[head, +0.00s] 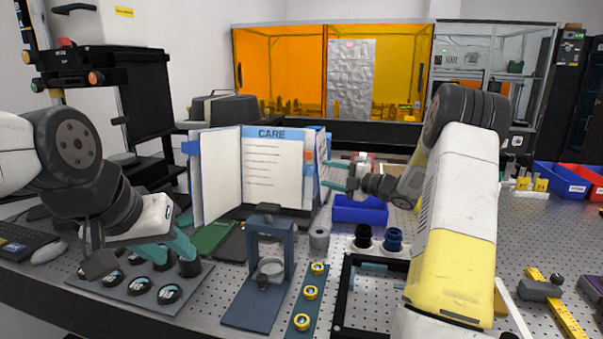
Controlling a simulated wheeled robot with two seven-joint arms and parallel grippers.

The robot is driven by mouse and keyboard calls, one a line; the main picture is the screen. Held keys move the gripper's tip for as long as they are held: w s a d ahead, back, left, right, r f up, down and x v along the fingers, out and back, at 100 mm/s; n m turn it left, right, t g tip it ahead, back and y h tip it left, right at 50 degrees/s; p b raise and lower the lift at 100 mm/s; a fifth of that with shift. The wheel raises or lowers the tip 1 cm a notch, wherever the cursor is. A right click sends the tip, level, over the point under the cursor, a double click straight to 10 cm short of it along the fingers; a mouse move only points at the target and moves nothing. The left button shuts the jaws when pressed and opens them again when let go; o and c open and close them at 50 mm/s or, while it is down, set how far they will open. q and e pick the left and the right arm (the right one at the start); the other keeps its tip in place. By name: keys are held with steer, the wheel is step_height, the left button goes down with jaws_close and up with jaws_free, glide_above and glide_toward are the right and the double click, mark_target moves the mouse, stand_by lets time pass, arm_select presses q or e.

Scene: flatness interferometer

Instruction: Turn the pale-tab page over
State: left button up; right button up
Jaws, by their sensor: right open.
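An upright flip book stands open at the back of the bench, with a blank left page (217,175) and a right page headed CARE (272,178). A blue tab (190,148) sticks out at its left edge and an orange tab (308,155) at its right. I cannot make out which tab is the pale one. My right gripper (324,174) is open, its teal fingers pointing left, close beside the book's right edge; I cannot tell whether they touch it. My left gripper (172,248) is low at the left, over a grey tray; its jaw opening is unclear.
A blue-grey stand (256,312) is in front of the book. The grey tray (120,292) holds several round parts. A blue bin (360,212) and a black frame (345,300) are near my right arm. Yellow-ringed parts lie on a strip (303,312).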

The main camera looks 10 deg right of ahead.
mark_target(312, 173)
steer(key=shift+g+y, duration=0.3)
steer(key=shift+g, duration=0.1)
steer(key=x, duration=0.7)
steer(key=shift+w+a+f, duration=0.1)
steer(key=shift+f, duration=0.2)
steer(key=shift+c, duration=0.2)
jaws_close()
stand_by(0.7)
